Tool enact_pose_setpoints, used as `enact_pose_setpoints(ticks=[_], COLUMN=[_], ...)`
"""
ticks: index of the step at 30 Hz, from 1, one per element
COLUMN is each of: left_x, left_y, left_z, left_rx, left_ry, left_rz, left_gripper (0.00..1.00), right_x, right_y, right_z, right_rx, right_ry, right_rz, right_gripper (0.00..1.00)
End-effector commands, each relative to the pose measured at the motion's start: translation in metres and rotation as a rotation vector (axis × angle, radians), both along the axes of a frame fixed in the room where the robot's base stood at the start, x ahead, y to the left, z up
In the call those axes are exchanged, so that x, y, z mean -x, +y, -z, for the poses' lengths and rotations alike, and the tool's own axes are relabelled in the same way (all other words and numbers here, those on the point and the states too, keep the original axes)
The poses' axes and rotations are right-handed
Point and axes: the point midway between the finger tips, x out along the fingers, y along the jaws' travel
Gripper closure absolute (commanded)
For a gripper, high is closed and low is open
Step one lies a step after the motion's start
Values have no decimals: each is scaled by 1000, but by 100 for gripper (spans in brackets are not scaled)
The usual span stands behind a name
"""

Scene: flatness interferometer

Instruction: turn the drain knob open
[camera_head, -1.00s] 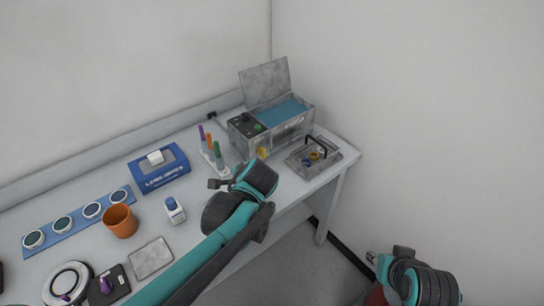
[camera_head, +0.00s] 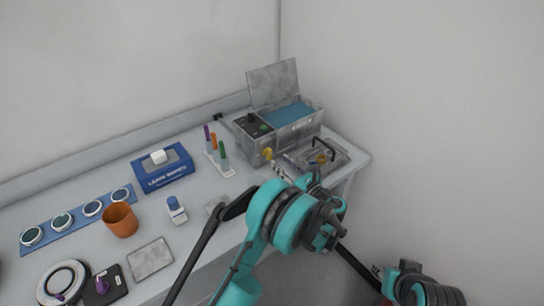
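The drain knob appears to be the small yellow part (camera_head: 267,153) low on the front of the grey metal bath (camera_head: 292,137), near its left end. The bath holds blue liquid and its lid (camera_head: 273,84) stands raised. My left gripper (camera_head: 281,171) seems to be just in front of and below the yellow knob, small and partly hidden by my own wrist. Whether it touches the knob or is open cannot be told. My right gripper (camera_head: 377,271) is low at the right, away from the table, partly hidden, its opening unclear.
A metal tray (camera_head: 340,164) with a dark handle sits right of the bath, close behind my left wrist. A rack of coloured tubes (camera_head: 220,163), a blue box (camera_head: 163,168), a small bottle (camera_head: 176,210) and an orange cup (camera_head: 120,219) stand to the left.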

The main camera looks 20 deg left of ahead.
Motion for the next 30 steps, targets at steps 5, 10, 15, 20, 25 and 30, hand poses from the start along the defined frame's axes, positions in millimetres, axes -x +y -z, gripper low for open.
enact_pose_setpoints(ticks=[5, 10, 15, 20, 25, 30], left_x=[-18, -32, -37, -37, -37, -37], left_y=[26, 43, 49, 49, 49, 49], left_z=[2, 1, 0, 0, 0, 0], left_rx=[3, 3, 5, 5, 5, 5], left_ry=[0, -1, -1, -1, -1, -1], left_rz=[-5, -2, -2, -1, -1, -1], left_gripper=[66, 66, 66, 66, 97, 100], right_x=[0, 0, 0, 0, 0, 0], right_y=[0, 0, 0, 0, 0, 0], right_z=[10, 15, 16, 16, 16, 16], right_rx=[0, 0, 0, 0, 0, 0], right_ry=[0, 0, 0, 0, 0, 0], right_rz=[0, 0, 0, 0, 0, 0], right_gripper=[67, 67, 67, 67, 67, 67])
